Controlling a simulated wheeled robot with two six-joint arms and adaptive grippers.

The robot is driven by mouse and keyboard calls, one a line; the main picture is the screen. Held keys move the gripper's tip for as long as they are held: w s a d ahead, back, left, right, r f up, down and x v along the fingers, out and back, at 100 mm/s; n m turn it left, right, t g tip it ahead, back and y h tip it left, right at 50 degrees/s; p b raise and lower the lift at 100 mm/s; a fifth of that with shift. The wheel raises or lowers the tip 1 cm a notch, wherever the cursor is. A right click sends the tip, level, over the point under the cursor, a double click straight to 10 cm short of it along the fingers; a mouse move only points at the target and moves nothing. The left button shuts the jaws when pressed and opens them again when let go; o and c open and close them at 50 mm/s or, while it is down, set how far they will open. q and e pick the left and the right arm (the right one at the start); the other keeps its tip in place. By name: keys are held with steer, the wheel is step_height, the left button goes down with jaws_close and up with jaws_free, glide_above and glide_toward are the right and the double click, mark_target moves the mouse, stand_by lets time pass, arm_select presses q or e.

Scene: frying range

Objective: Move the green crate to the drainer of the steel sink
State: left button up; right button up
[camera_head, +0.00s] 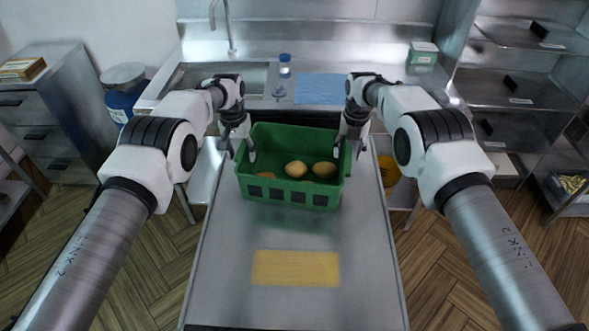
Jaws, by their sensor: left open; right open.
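The green crate (292,196) stands on a steel table in front of me, with a few brown round items, perhaps potatoes (296,169), inside. My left gripper (238,152) is open at the crate's left end, with a finger on either side of the end wall. My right gripper (350,145) is open at the crate's right end, close to its rim; contact is not clear. The steel sink (218,80) is behind the table, its basin at the left. Its flat drainer lies to the right of the basin, with a blue cloth (320,88) on it.
A bottle with a blue cap (284,68) stands between basin and cloth. A green and white box (422,53) is at the back right. A yellow mat (296,268) lies on the near table (290,232). A blue tub (123,95) stands left; shelves (520,92) stand right.

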arm_select(q)
steer(key=shift+f, duration=0.25)
arm_select(e)
steer(key=shift+f, duration=0.25)
arm_select(q)
steer(key=shift+c, duration=0.4)
arm_select(e)
steer(key=shift+w, duration=0.1)
steer(key=shift+c, duration=0.4)
arm_select(q)
jaws_close()
arm_select(e)
jaws_close()
arm_select(q)
steer(key=shift+r, duration=0.1)
arm_select(e)
steer(key=shift+r, duration=0.1)
